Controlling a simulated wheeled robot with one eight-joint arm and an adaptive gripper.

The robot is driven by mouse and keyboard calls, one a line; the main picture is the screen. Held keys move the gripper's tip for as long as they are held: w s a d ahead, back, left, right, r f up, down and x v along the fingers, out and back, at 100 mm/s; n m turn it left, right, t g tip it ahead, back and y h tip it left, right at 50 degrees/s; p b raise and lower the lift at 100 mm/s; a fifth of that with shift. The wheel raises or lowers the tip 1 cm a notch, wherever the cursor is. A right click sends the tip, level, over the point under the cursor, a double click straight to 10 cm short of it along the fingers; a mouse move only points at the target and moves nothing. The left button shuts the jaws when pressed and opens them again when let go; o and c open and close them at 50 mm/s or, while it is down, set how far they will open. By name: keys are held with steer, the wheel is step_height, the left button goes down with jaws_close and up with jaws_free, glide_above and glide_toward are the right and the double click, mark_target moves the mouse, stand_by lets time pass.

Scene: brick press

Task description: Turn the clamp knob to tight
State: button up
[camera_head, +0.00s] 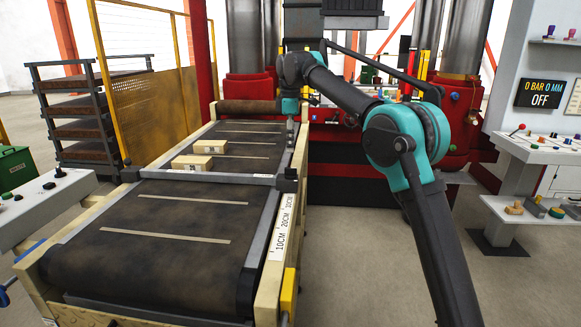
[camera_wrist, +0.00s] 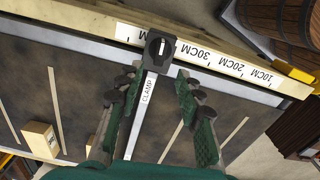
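The clamp knob (camera_wrist: 158,48) is a dark block with a round dial and a pale pointer line, at the end of a grey bar (camera_wrist: 147,90) labelled CLAMP. The pointer lies roughly along the bar. In the head view the dark knob block (camera_head: 291,174) sits on the conveyor's right rail, with the bar crossing the belt. My gripper (camera_wrist: 157,76) is open and empty; its green fingers show either side of the bar, short of the knob in the picture. In the head view my gripper (camera_head: 290,120) hangs above the rail, beyond the knob.
Two pale bricks (camera_head: 192,162) (camera_head: 210,146) lie on the dark belt (camera_head: 150,225) beyond the bar. A ruler strip (camera_head: 284,225) runs along the right rail. The red press stands behind. Floor right of the conveyor is clear.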

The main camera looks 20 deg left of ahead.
mark_target(291, 168)
step_height(291, 168, down, 9)
stand_by(0.4)
jaws_close()
